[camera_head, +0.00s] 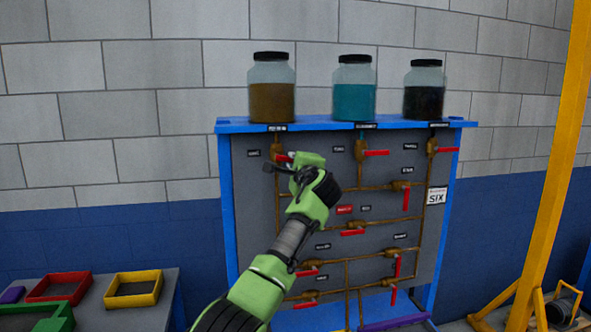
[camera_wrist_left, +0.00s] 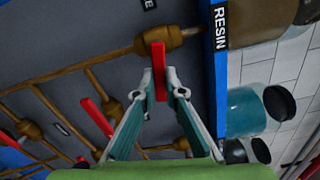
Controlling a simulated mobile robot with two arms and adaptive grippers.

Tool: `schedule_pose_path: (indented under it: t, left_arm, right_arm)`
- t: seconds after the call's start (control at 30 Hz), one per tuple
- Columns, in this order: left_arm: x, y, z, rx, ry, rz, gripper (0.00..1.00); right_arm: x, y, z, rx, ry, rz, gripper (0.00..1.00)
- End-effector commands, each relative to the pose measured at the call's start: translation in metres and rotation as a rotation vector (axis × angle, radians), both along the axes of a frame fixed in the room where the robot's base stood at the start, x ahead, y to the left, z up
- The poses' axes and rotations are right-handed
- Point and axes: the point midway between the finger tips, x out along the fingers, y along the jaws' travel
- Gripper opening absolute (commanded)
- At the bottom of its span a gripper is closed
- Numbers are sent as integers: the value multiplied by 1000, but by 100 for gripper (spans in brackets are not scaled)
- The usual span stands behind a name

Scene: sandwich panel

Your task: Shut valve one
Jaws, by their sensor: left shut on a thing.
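A brass valve (camera_head: 277,152) with a red lever (camera_head: 283,158) sits at the panel's upper left, below the brown jar. The small label beside it (camera_head: 254,153) is too small to read; in the left wrist view only a final "E" of that label (camera_wrist_left: 149,4) shows. The left wrist view shows the valve body (camera_wrist_left: 168,39) and the red lever (camera_wrist_left: 158,60), which stands across its pipe. My left gripper (camera_wrist_left: 160,82) is shut on this lever, one finger on each side. In the head view the gripper (camera_head: 291,164) partly covers the lever. My right gripper is out of view.
The panel (camera_head: 245,220) carries several other red-lever valves and brown pipes. Jars with brown (camera_head: 273,100), teal (camera_head: 354,100) and dark (camera_head: 424,100) contents stand on top. A table with coloured trays (camera_head: 133,289) is at lower left; a yellow post (camera_head: 560,150) is at right.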

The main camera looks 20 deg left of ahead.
Motion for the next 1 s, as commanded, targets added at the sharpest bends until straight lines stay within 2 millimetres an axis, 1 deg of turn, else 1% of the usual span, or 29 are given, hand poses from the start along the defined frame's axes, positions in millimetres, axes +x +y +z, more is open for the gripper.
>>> schedule_pose_path:
  t: [0.2, 0.4, 0.97, 1.0]
  left_arm:
    - [0, 0, 3, -105, -69, -1, 0]
    - [0, 1, 6, -160, -106, 0, 0]
    - [-1, 1, 8, -187, -124, 0, 0]
    - [-1, 1, 8, -187, -124, 0, 18]
  right_arm:
    - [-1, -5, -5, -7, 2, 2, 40]
    - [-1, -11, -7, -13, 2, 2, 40]
    - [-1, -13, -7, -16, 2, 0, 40]
    - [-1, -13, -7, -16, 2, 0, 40]
